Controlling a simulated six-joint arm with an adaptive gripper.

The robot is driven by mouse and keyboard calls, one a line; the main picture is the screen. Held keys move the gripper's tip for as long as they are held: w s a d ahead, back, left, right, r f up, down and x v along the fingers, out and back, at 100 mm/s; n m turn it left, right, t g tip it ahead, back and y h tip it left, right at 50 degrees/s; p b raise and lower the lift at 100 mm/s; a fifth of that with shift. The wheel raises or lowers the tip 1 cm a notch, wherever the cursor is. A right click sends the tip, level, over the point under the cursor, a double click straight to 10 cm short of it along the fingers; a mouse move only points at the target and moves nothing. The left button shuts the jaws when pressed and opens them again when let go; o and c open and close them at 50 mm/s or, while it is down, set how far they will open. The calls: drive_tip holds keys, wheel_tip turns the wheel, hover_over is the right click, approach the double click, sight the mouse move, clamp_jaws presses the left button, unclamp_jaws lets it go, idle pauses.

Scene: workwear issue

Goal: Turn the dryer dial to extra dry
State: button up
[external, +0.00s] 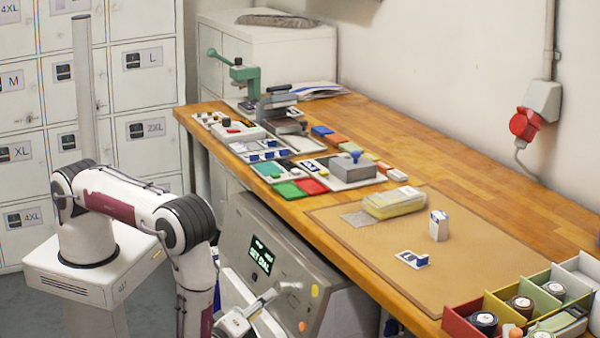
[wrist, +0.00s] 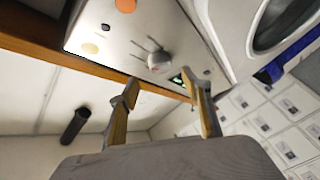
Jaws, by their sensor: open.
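The dryer panel (external: 245,220) is a pale grey sloped front below the table edge, with a lit display (external: 260,256) that appears to read "SET DIAL". The dial is a round silver knob (wrist: 160,61) in the wrist view, with a few dark marks fanning from it on the panel. The setting it points to is too small to read. My gripper (wrist: 163,88) is open and empty; its two fingers stand apart, with the dial beyond and between their tips, seemingly not touching. In the external view my gripper (external: 264,303) is close before the panel, partly hiding the dial area.
An orange button (external: 302,327) and a yellow one (external: 315,291) sit on the panel. The wooden table (external: 440,160) edge runs just above the dryer. It carries trays, tools and coloured bins (external: 470,309). Lockers (external: 140,100) stand behind my arm.

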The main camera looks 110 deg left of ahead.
sight(277, 291)
drive_tip(key=shift+x, duration=3.3)
drive_tip(key=c, duration=1.1)
